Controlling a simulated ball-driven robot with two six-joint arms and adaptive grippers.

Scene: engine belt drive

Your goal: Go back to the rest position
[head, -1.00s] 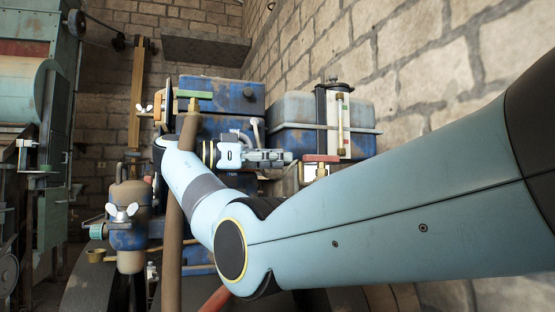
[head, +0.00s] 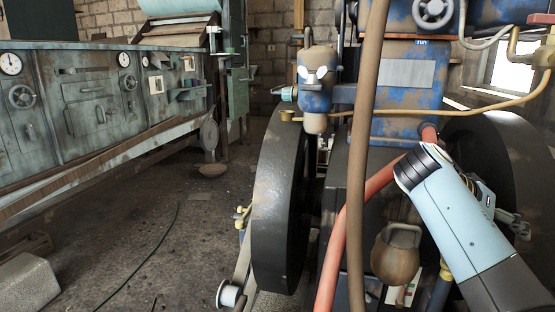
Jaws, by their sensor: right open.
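My right arm comes in from the lower right of the head view. My right gripper (head: 519,224) is partly hidden behind my own pale blue arm link; its metal fingers show at the right, in front of the dark right flywheel (head: 500,140). It is open, and I see nothing held in it. The blue, worn engine (head: 405,85) stands at the upper right. Its large black left flywheel (head: 280,205) stands left of the gripper, with a belt (head: 243,262) and a small white pulley (head: 230,294) low beside it. My left gripper is not in view.
A brown hose (head: 362,160) and a red hose (head: 340,235) run down before the engine. A brown pot-shaped weight (head: 397,255) hangs near my arm. A grey control cabinet (head: 100,100) lines the left wall. The floor (head: 140,235) between is mostly clear, with a thin cable.

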